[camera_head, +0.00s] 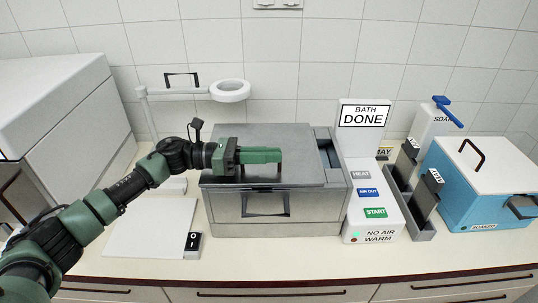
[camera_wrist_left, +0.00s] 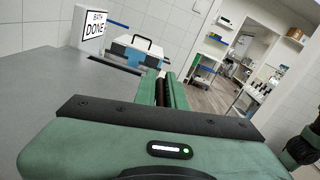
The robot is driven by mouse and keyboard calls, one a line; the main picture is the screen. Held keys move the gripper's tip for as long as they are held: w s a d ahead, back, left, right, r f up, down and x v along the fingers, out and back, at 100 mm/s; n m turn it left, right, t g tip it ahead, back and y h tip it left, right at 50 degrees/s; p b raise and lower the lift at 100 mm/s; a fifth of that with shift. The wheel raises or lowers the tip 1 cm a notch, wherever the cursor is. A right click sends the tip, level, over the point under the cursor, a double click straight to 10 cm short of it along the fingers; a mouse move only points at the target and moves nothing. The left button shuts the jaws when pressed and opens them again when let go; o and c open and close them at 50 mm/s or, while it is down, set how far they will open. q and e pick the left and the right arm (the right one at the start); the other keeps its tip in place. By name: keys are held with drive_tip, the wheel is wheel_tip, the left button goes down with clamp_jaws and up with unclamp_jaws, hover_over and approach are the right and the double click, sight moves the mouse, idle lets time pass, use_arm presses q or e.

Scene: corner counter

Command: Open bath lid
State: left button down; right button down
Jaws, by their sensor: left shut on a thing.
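A dark opening shows at the bath's right end. My left gripper (camera_head: 280,160) reaches in from the left above the lid, shut on the lid handle. In the left wrist view a dark reddish bar of the handle (camera_wrist_left: 160,88) shows between the green fingers; the rest is hidden. My right gripper is not in view.
Right of the bath a control panel (camera_head: 375,212) carries a sign reading BATH DONE. Farther right are a dark rack (camera_head: 410,200) and a blue box with a white lid (camera_head: 485,180). A white ring holder (camera_head: 230,91) stands behind. A white board (camera_head: 150,228) lies left.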

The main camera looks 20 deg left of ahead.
use_arm(q)
drive_tip(key=shift+w+r+b, duration=0.15)
drive_tip(key=shift+r+b, duration=0.15)
drive_tip(key=shift+r, duration=0.25)
drive_tip(key=w+a+r+n, duration=0.2)
drive_tip(key=w+r+n, duration=0.2)
drive_tip(key=w+r, duration=0.3)
wheel_tip(320, 180, up, 5)
drive_tip(key=shift+w+n, duration=0.2)
drive_tip(key=shift+n, duration=0.1)
drive_tip(key=shift+a, duration=0.1)
drive_tip(key=c, duration=1.5)
unclamp_jaws()
drive_tip(key=shift+f, duration=0.1)
drive_tip(key=shift+a, duration=0.1)
